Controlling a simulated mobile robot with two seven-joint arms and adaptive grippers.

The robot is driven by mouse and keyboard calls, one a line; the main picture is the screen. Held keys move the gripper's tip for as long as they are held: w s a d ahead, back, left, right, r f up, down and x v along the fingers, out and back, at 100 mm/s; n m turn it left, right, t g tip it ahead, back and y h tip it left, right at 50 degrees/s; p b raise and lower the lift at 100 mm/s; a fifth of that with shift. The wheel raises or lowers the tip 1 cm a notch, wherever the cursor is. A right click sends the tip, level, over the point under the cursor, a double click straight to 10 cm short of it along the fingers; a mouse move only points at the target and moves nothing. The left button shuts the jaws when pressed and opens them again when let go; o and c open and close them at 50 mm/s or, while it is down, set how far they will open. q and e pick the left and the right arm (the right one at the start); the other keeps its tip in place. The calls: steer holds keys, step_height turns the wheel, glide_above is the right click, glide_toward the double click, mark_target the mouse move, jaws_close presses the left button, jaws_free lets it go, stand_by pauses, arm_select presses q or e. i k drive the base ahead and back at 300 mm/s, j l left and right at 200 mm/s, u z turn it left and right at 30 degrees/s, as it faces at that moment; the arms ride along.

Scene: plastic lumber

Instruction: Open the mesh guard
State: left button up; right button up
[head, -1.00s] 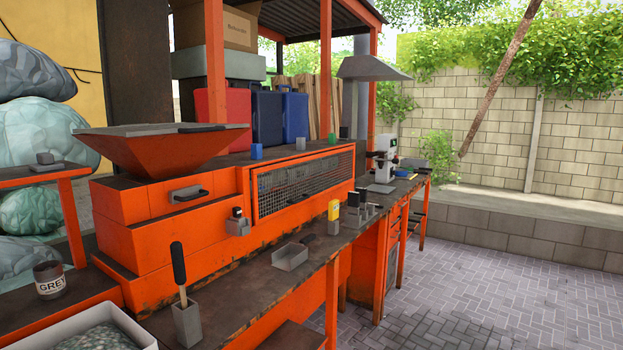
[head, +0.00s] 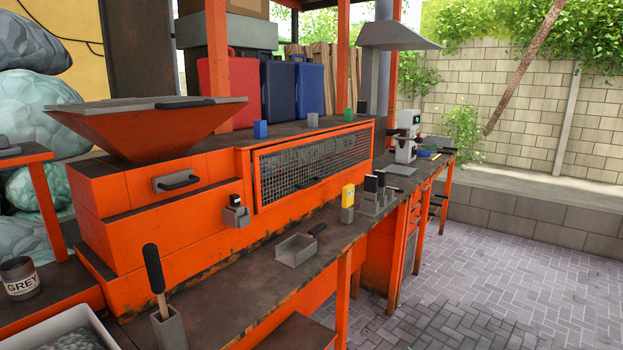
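The mesh guard (head: 312,169) is a grey wire mesh panel in an orange frame on the front of the long orange machine (head: 200,185). It appears shut, lying flat against the machine's front. A small grey holder with a black-topped item (head: 236,212) is fixed near the guard's lower left corner. Neither of my grippers shows in the head view.
A workbench (head: 235,290) runs below the guard, with a grey scoop (head: 297,248), a yellow device (head: 348,195) and a tool in a grey holder (head: 168,325). A hopper (head: 150,130) stands at left. Paved floor (head: 480,270) is clear at right.

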mark_target(256, 154)
steer(key=i+l+u, duration=0.1)
steer(key=i+l, duration=0.3)
steer(key=i+l+u, duration=0.15)
steer(key=i+l, duration=0.3)
steer(key=l, duration=0.25)
steer(key=i+l+u, duration=0.1)
steer(key=l, duration=0.3)
steer(key=i+l+u, duration=0.1)
steer(key=l, duration=0.25)
